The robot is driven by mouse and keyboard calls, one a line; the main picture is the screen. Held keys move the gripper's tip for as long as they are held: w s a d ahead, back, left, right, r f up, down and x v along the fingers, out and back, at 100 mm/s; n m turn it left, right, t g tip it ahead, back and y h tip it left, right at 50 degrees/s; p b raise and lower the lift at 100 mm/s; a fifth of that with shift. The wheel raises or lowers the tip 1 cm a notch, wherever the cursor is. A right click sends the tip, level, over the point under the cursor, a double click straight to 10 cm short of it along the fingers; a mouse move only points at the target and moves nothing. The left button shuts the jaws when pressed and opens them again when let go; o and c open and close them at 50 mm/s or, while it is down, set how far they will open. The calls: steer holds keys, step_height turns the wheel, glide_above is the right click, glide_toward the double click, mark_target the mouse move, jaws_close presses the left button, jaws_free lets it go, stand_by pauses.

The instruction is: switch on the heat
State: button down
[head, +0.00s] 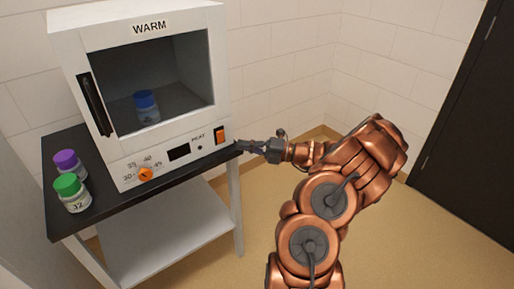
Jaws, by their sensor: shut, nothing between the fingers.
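The white warming cabinet (64,39), labelled WARM, stands on a dark-topped table. Its front panel has an orange rocker switch (220,134) at the right, beside the small HEAT label (198,136). A small dark round spot, perhaps a lamp, sits below that label and looks unlit. An orange dial (145,174) sits at the lower left among temperature marks. My gripper (241,146) is shut and empty, just right of and slightly below the switch. Whether it touches the cabinet is unclear. My arm comes in from the right.
A blue-capped jar (147,105) stands inside the cabinet behind its door, which has a black handle (94,104). A purple-capped jar (67,162) and a green-capped jar (72,192) stand on the table (62,142) at left. Floor at right is clear; a dark door (466,110) is beyond.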

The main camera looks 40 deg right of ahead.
mark_target(219, 135)
steer(key=shift+w+a+r, duration=0.15)
steer(key=shift+w+a, duration=0.1)
steer(key=shift+w, duration=0.75)
steer(key=shift+w+a+r, duration=0.1)
steer(key=shift+w+a, duration=0.1)
steer(key=shift+w, duration=0.8)
steer(key=shift+w+a+r, duration=0.15)
steer(key=shift+w+a, duration=0.1)
steer(key=shift+w, duration=0.75)
steer(key=shift+r+p, duration=0.15)
steer(key=shift+p, duration=0.25)
steer(key=shift+w+r+p, duration=0.1)
steer(key=shift+r+p, duration=0.05)
steer(key=shift+p, duration=0.7)
steer(key=shift+f, duration=0.25)
steer(key=s+d+r+p, duration=0.1)
steer(key=s+d+p, duration=0.1)
steer(key=s+d, duration=0.4)
steer(key=s, duration=0.5)
steer(key=shift+s+r, duration=0.2)
steer(key=shift+r, duration=0.1)
